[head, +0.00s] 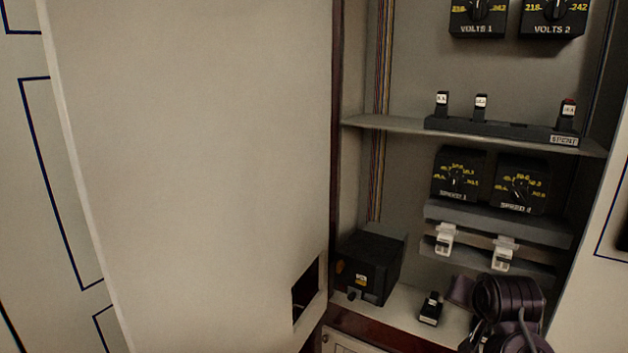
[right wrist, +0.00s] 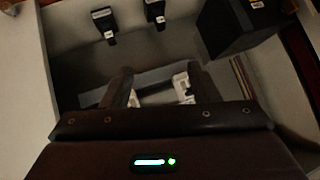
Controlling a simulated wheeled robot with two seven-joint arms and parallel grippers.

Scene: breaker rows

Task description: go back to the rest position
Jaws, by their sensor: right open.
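My right gripper (right wrist: 160,84) is open in the right wrist view, with its two dark fingers apart. White-fronted breakers show at the fingers, one beside the left finger (right wrist: 133,98) and one by the right finger (right wrist: 183,88); I cannot tell whether they touch. In the head view my dark right arm (head: 508,300) is inside the cabinet's lower right, and its fingertips are not clear. Two white breakers sit on the lower rail, a left one (head: 445,238) and a right one (head: 503,252). My left gripper is out of view.
A large open door (head: 190,150) fills the left. A shelf (head: 385,122) carries a dark rail (head: 475,126) with 3 black breakers. A black box (head: 369,268) and a small black breaker (head: 431,308) stand on the cabinet floor. Dials (head: 458,175) hang above the lower rail.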

